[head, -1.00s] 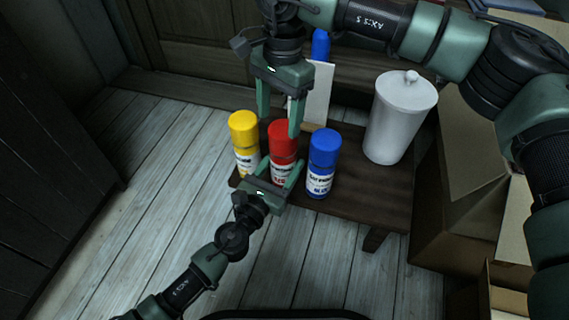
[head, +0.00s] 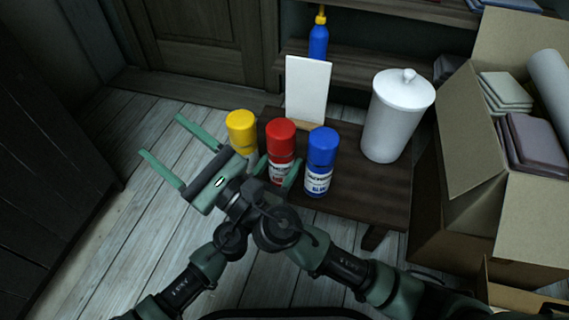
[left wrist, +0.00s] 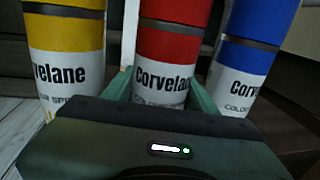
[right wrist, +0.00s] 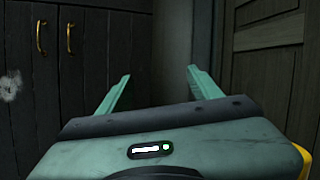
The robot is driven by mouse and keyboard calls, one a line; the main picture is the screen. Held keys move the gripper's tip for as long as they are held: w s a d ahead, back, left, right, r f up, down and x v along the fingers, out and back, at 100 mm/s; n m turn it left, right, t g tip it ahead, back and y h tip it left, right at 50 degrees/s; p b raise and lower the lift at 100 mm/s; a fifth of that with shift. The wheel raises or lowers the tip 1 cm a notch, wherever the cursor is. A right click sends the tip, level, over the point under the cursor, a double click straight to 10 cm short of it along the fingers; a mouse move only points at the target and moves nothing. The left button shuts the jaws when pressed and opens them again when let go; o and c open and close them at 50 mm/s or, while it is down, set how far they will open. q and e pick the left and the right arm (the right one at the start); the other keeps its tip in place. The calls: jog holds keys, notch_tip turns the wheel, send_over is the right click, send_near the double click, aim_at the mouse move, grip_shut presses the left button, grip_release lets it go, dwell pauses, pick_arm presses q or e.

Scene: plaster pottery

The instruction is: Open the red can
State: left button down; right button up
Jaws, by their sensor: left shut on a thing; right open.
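The red can (head: 281,137) stands upright on the small dark table between a yellow can (head: 241,127) and a blue can (head: 322,150). Its red cap is on top. My left gripper (head: 277,175) is shut around the red can's lower body; the left wrist view also shows the red can (left wrist: 163,45) between its fingers. My right gripper (head: 162,136) is open and empty, left of the yellow can, over the floor side. The right wrist view shows nothing between the spread fingers (right wrist: 157,75). My right arm partly hides the left gripper in the head view.
A white lidded jar (head: 396,120) stands at the table's right, and a white card (head: 307,90) stands behind the cans. A blue bottle (head: 318,42) is on the shelf behind. An open cardboard box (head: 475,150) is at the right. The floor at left is clear.

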jog(key=w+d+f+m+t+h, duration=0.2)
jog(key=d+f+m+t+h, duration=0.1)
jog(key=d+m+t+h, duration=0.45)
jog(key=m+g+h, duration=0.2)
jog(key=m+h, duration=0.3)
jog(key=h, duration=0.4)
send_near(280, 119)
jog(key=w, duration=0.3)
jog(key=w+f, duration=0.1)
jog(key=w, duration=0.6)
jog(key=shift+w+a+f, duration=0.2)
jog(key=shift+a, duration=0.2)
jog(key=shift+c, duration=0.4)
jog(key=c, duration=1.3)
jog(key=shift+r, duration=0.1)
jog(key=shift+r, duration=1)
